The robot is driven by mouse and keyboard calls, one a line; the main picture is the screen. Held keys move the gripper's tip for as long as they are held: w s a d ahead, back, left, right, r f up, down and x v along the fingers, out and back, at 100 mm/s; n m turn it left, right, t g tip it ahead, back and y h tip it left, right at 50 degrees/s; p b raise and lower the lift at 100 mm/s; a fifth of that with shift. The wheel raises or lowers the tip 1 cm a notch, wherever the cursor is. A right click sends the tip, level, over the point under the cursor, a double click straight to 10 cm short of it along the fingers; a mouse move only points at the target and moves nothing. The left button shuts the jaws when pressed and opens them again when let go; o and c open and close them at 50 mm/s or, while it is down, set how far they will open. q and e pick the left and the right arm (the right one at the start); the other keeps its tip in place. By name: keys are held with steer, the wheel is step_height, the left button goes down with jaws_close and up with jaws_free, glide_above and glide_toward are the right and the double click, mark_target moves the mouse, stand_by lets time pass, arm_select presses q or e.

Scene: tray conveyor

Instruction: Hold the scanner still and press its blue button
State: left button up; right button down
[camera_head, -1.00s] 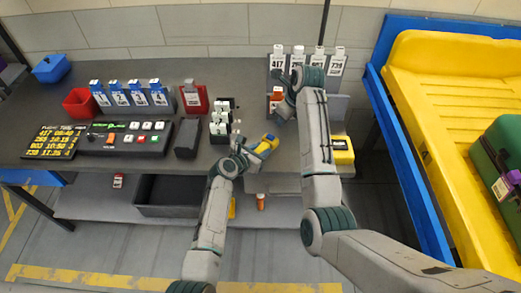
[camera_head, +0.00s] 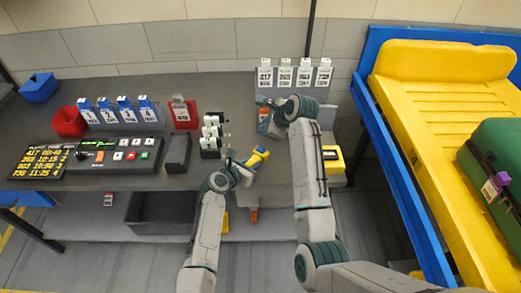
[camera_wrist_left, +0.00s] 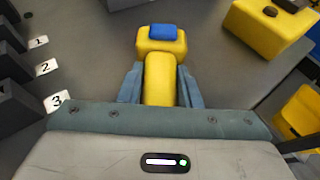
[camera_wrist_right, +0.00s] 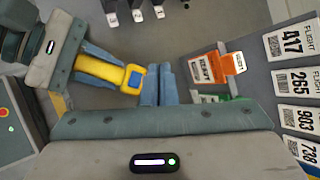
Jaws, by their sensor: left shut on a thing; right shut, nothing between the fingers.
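The scanner (camera_head: 258,157) is yellow with a blue patch on its head. My left gripper (camera_head: 240,172) is shut on its yellow handle and holds it at the front edge of the table. In the left wrist view the scanner handle (camera_wrist_left: 160,80) sits between the fingers, with the blue patch (camera_wrist_left: 163,31) at the far end. My right gripper (camera_head: 268,104) is shut and empty, behind the scanner and near the tag rack. In the right wrist view its fingers (camera_wrist_right: 157,70) are together, just right of the scanner head (camera_wrist_right: 133,86) and apart from it.
An orange tag (camera_wrist_right: 213,67) stands close to the right fingers, before the flight tag rack (camera_head: 295,78). A numbered black holder (camera_head: 210,138) is left of the scanner. A yellow box (camera_head: 333,158) is at the table's right end. A blue-framed yellow conveyor (camera_head: 440,110) lies beyond.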

mark_target(264, 151)
steer(key=shift+w+a+r+n+t, duration=0.1)
steer(key=shift+r+n+t, duration=0.2)
steer(key=shift+n, duration=0.2)
steer(key=shift+f, duration=0.1)
steer(key=shift+f, duration=4.4)
steer(key=shift+f, duration=0.4)
steer(key=shift+f, duration=0.45)
steer(key=shift+r, duration=0.9)
